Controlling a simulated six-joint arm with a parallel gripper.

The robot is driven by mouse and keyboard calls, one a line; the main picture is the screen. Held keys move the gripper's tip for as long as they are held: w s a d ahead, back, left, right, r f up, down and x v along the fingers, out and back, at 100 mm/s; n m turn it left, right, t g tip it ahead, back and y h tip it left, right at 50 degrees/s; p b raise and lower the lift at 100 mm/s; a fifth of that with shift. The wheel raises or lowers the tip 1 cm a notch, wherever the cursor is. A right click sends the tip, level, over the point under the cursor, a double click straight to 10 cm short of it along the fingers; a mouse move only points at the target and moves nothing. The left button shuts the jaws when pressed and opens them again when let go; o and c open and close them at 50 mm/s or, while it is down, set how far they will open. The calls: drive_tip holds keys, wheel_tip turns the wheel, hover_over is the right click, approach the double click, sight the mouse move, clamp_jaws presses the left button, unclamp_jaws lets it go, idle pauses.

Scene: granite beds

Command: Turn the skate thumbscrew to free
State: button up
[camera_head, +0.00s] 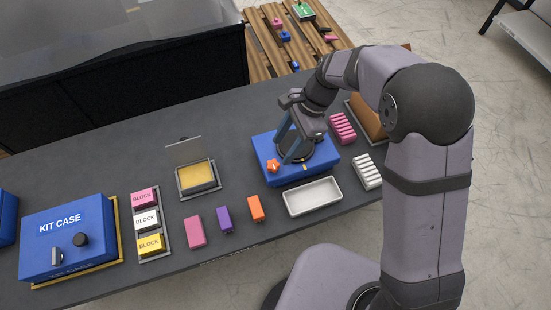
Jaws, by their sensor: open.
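The skate appears to be the blue block-shaped unit (264,150) on the dark bench, right of centre. A small orange knob (272,166), which looks like the thumbscrew, sits at its front left; its turned position is too small to tell. A round dark part on top of the unit is partly covered by my gripper. My gripper (284,160) points down over the unit with its two blue-grey fingers apart. The fingertips are close to the orange knob, and whether they touch it cannot be told. Nothing is visibly held.
A white tray (289,206) lies just in front of the unit. Pink ribbed (343,128) and white ribbed (367,171) pieces stand to its right. Orange, purple and pink blocks, an open-lidded yellow box (214,176), labelled blocks and a blue kit case (62,222) lie leftward.

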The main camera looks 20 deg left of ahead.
sight(273, 164)
drive_tip(key=shift+x, duration=3.55)
drive_tip(key=shift+c, duration=0.2)
drive_tip(key=c, duration=1)
